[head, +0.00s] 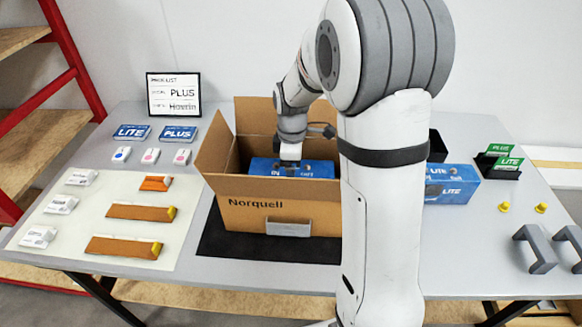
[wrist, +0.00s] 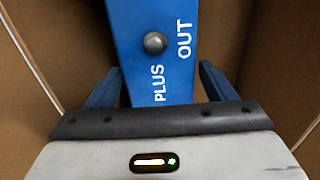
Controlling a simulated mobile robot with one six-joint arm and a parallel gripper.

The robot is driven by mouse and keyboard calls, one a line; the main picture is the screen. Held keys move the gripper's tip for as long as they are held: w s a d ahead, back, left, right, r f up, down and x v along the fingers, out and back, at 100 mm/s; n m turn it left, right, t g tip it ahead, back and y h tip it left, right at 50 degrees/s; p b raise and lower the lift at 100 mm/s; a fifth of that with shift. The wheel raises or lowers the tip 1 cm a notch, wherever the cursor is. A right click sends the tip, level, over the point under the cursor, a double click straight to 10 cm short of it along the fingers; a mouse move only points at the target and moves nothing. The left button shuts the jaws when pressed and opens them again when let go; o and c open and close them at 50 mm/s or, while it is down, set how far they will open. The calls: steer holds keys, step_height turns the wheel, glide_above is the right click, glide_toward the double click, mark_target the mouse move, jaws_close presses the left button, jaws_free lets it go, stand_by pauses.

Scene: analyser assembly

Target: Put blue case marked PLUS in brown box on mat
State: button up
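The blue case marked PLUS (wrist: 180,65) is inside the brown box (head: 262,215), in its upper part. In the wrist view its face shows the words PLUS and OUT and a round grey knob. In the head view its blue top (head: 315,170) shows above the front flap, with the lower part hidden by the box. My gripper (head: 290,165) points down into the box over the case. The box, marked Norquell, stands open on the black mat (head: 216,240).
A blue LITE case (head: 452,187) stands right of my arm. Green cards (head: 505,150), yellow knobs (head: 541,208) and grey handles (head: 535,248) are further right. A pale sheet (head: 95,225) with white packs and brown bars lies left. The box's raised flaps (head: 215,142) surround my gripper.

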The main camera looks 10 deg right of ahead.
steer(key=shift+o, duration=0.9)
steer(key=shift+f, duration=0.1)
step_height(320, 180, up, 12)
steer(key=p, duration=0.8)
steer(key=shift+p, duration=0.35)
steer(key=s+r+m+t, duration=0.1)
steer(key=s+r+m, duration=0.3)
steer(key=s+m, duration=0.3)
steer(key=s+r+m+t, duration=0.2)
steer(key=s+m, duration=0.5)
steer(key=s, duration=0.7)
steer(key=shift+v, duration=0.95)
